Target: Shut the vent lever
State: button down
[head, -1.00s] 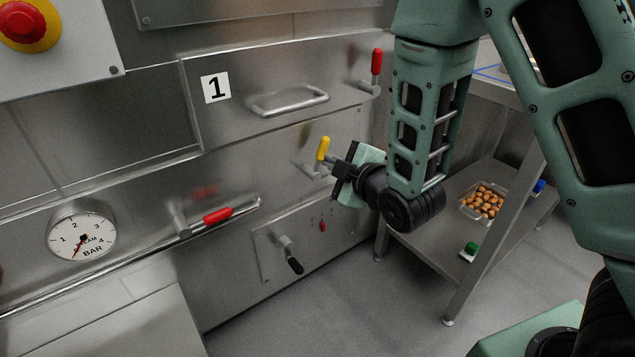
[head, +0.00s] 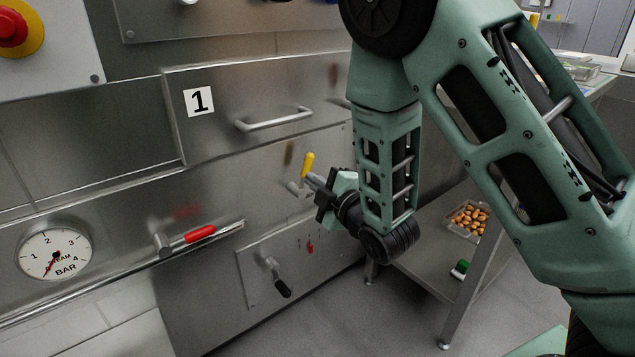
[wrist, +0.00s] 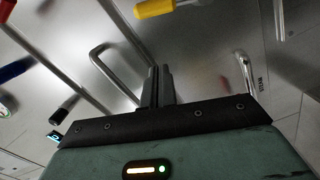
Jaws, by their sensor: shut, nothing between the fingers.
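My gripper (head: 312,180) is shut and empty, close to the machine's steel front, just below and right of a yellow-handled lever (head: 308,163). The yellow handle points up, tilted slightly right. In the wrist view the closed fingertips (wrist: 161,76) point at the steel front, and the yellow handle (wrist: 156,8) lies beyond them at the top edge. I cannot tell whether they touch the lever. Other levers are a red-handled one (head: 200,233), lying nearly level, and a black-handled one (head: 283,288), pointing down right. I cannot read which lever is the vent.
A pressure gauge (head: 55,254) is at the lower left. A bar handle (head: 275,120) sits on the panel marked 1. My arm covers the right middle. A steel side table (head: 440,270) holds a tray of filled pasta (head: 468,219). The floor in front is clear.

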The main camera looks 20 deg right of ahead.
aim_at(308, 167)
jog(key=w, duration=0.2)
jog(key=w+b, duration=0.1)
jog(key=w, duration=0.2)
jog(key=w+f, duration=0.1)
jog(key=w, duration=0.2)
jog(key=shift+w+f+b, duration=0.1)
jog(key=shift+w+b, duration=0.05)
jog(key=shift+b, duration=0.25)
jog(key=shift+w+d+f, duration=0.15)
jog(key=shift+w+d, duration=0.2)
jog(key=shift+d, duration=0.3)
jog(key=shift+w+d, duration=0.1)
